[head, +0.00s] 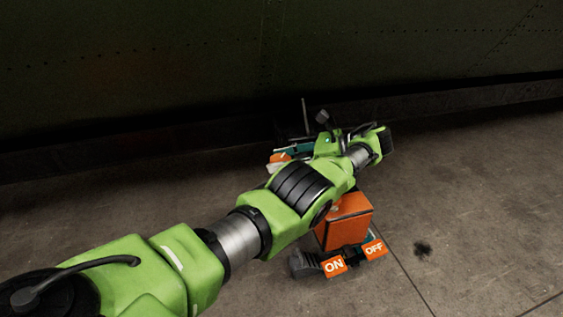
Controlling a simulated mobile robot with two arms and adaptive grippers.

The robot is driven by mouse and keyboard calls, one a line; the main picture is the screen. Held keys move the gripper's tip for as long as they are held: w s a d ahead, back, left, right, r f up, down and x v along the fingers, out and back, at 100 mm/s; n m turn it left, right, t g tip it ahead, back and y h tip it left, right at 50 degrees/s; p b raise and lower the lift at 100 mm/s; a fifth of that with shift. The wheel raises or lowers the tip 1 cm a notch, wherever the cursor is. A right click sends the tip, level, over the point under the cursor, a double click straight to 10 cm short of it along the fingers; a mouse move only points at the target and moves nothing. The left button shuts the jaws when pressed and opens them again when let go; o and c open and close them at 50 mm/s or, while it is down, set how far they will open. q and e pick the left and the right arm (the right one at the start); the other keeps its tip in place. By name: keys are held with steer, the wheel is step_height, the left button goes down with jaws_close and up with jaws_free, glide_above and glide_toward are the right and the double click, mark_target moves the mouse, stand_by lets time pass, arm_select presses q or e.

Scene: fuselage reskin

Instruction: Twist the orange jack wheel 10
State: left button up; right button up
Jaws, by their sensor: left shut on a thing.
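My left arm reaches from the lower left across an orange jack unit (343,222) on the floor, which has "ON" and "OFF" labels at its near end. The arm folds back at the wrist, and my left gripper (307,140) is small and dark at the far side of the unit. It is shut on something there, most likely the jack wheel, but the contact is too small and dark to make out. The wheel itself is not clearly visible. An orange and white part (279,158) shows just below the gripper. My right gripper is not in view.
A dark riveted fuselage wall (160,60) runs across the back, with a low ledge at its foot. A thin upright rod (305,115) stands beyond the gripper. The concrete floor (480,190) is clear at right, apart from a dark stain.

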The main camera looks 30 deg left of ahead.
mark_target(280, 158)
arm_select(q)
steer(key=shift+s+a+f, duration=0.1)
steer(key=o, duration=1.1)
steer(key=shift+o, duration=0.2)
steer(key=shift+r, duration=5)
